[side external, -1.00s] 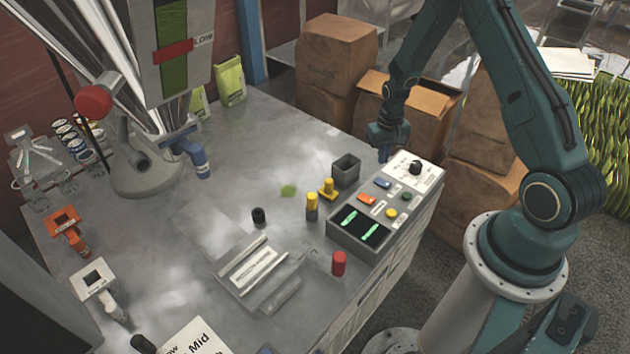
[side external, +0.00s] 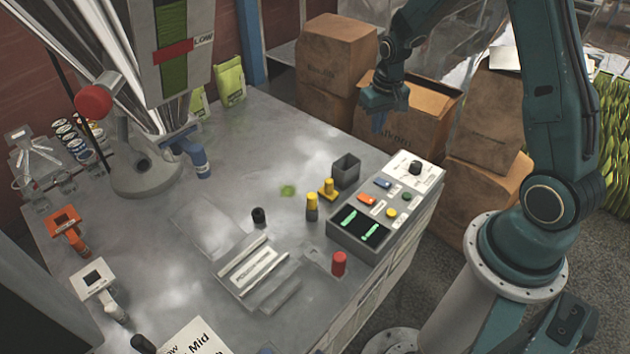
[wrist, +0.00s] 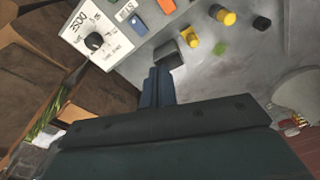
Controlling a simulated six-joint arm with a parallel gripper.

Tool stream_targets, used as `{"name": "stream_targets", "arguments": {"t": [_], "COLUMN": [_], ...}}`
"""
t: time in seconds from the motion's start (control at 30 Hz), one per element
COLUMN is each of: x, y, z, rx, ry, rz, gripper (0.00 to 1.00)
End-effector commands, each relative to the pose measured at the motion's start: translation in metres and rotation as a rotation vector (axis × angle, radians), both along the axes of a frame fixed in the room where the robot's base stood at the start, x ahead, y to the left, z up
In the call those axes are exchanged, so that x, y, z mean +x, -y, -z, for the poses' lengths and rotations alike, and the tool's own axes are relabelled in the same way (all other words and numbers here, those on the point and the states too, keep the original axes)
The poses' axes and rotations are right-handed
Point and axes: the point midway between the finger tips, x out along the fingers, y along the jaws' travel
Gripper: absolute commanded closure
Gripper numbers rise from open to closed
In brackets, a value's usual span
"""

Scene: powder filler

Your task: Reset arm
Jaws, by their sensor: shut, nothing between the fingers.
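My gripper (side external: 380,122) is raised in the air above the back right of the table, in front of an open cardboard box. Its blue fingers are together with nothing between them. In the wrist view the shut fingers (wrist: 158,87) point towards the square grey cup (wrist: 168,54). The control panel (side external: 372,238) stands at the table's right edge, below and in front of my gripper. It carries a black dial (side external: 415,167), a blue switch (side external: 382,183) and an orange switch (side external: 366,199). The gripper touches none of these.
The grey cup (side external: 346,170) and yellow-capped pieces (side external: 312,206) stand left of the panel. A red-capped piece (side external: 339,263) stands near the front edge. Cardboard boxes (side external: 335,68) stack behind the table. The filler machine (side external: 145,178) is at left. The table's middle is mostly clear.

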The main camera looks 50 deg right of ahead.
Motion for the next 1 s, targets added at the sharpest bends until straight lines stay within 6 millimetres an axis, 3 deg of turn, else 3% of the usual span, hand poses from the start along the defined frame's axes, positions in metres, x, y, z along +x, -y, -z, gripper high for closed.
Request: {"name": "stream_targets", "arguments": {"t": [0.2,0.5,1.0], "x": [-0.008,-0.032,-0.098], "y": [-0.025,-0.061,-0.113], "z": [-0.056,-0.12,-0.197], "rx": [-0.02,-0.041,-0.067], "ry": [0.051,0.115,0.227], "rz": [-0.055,-0.128,-0.247], "gripper": [1.0,1.0,1.0]}}
